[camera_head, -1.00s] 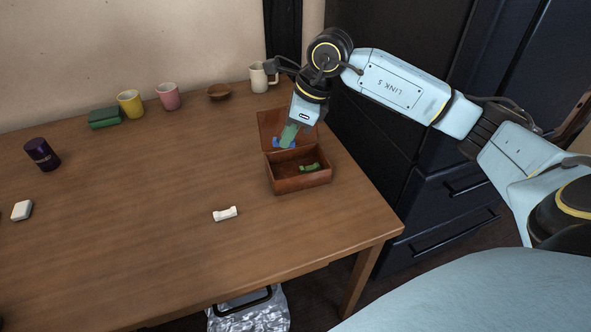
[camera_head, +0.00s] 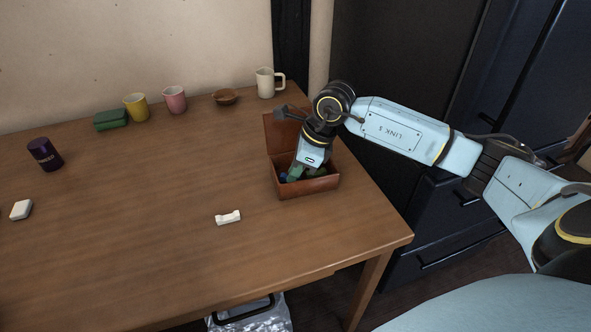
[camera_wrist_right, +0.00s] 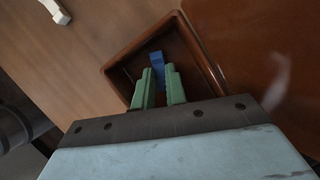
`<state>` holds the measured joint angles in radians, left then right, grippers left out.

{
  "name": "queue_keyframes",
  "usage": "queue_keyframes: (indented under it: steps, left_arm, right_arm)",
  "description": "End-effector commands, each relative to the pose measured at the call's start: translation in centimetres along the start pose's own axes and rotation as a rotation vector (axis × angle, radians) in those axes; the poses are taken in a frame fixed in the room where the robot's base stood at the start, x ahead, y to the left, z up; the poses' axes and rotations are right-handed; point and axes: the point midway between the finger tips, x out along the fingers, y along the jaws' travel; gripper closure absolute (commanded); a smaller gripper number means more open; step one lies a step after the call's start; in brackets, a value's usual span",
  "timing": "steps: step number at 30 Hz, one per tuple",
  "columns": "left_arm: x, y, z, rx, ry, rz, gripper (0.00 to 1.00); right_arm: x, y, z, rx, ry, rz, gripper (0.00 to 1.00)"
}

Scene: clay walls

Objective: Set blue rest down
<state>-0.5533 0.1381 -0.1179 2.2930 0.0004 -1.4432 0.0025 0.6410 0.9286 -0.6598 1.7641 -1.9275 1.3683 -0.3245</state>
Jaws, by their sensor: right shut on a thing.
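The blue rest (camera_head: 284,177) is inside the open wooden box (camera_head: 311,188), between the green fingers of my right gripper (camera_head: 295,173). In the right wrist view the blue rest (camera_wrist_right: 157,65) shows at the tips of the right gripper (camera_wrist_right: 160,83), low in the box (camera_wrist_right: 118,72). I cannot tell whether it touches the box floor. A green rest lies in the box, mostly hidden by my gripper. A white rest (camera_head: 228,217) lies on the table left of the box. My left gripper is not in view.
The box lid stands open at the back. A cream mug (camera_head: 265,83), brown bowl (camera_head: 225,96), pink cup (camera_head: 175,100), yellow cup (camera_head: 136,107) and green block (camera_head: 111,120) line the table's far side. A dark purple container (camera_head: 45,155) and white block (camera_head: 21,210) are left. Mid-table is clear.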

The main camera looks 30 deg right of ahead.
Motion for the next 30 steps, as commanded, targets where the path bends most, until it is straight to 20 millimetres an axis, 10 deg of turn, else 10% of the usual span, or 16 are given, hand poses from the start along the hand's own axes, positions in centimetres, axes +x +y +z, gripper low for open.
queue_keyframes:
  steps: [3, 9, 20, 30]
  left_arm:
    - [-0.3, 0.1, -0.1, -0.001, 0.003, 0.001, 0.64]
    - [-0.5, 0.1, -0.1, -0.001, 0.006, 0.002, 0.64]
    - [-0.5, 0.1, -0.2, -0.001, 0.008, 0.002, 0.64]
    - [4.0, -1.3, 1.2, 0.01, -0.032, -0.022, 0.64]
  right_arm:
    - [0.2, 0.0, -0.1, 0.0, 0.0, 0.0, 1.0]
    - [0.2, 0.0, -0.1, 0.0, 0.0, 0.0, 0.65]
    - [-0.1, 0.0, 0.0, 0.0, 0.0, 0.0, 0.65]
    - [-6.2, -0.1, 0.1, 0.0, 0.0, -0.005, 0.65]
